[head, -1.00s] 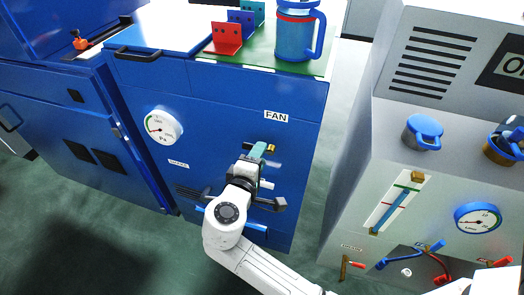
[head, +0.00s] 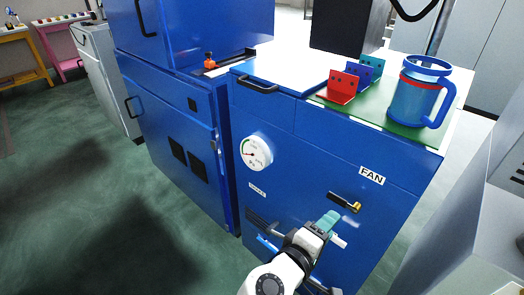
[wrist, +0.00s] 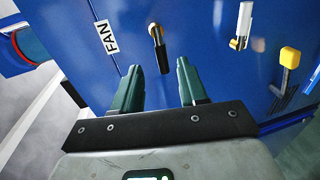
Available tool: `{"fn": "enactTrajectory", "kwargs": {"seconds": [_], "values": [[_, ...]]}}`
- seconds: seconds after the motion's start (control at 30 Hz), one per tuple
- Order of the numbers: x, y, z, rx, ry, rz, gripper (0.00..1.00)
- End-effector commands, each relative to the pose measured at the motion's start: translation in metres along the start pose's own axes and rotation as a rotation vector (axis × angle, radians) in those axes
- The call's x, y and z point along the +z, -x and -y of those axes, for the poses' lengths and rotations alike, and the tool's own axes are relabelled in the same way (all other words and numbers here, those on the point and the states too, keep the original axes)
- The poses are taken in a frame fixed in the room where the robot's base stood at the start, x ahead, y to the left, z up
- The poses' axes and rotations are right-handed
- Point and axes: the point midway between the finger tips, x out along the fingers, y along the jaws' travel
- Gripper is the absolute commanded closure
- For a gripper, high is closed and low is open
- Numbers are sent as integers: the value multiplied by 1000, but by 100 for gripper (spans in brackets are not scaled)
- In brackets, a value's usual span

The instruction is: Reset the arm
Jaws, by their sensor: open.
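My gripper (head: 328,224) is in front of the blue cabinet (head: 285,215) in the head view, below the FAN label (head: 371,176). In the wrist view my gripper (wrist: 159,72) has its two teal fingers apart with nothing between them. I cannot tell how far the fingertips are from the panel.
A round gauge (head: 256,152) is on the cabinet front. On top stand a blue jug (head: 415,98) and a red bracket (head: 342,87). A grey cabinet (head: 490,225) stands at right. A white-handled lever (wrist: 242,25) and yellow knob (wrist: 288,58) show in the wrist view. Green floor at left is open.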

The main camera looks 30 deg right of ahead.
Motion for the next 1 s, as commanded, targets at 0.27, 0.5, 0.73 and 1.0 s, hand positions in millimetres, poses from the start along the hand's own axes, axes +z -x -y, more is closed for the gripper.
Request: {"fn": "enactTrajectory", "kwargs": {"seconds": [0.27,0.5,0.73,1.0], "values": [[13,-9,15,-83,-23,14,57],[76,-27,91,-507,-146,88,57],[131,-3,154,-940,-278,157,57],[160,41,180,-1267,-363,186,57]]}}
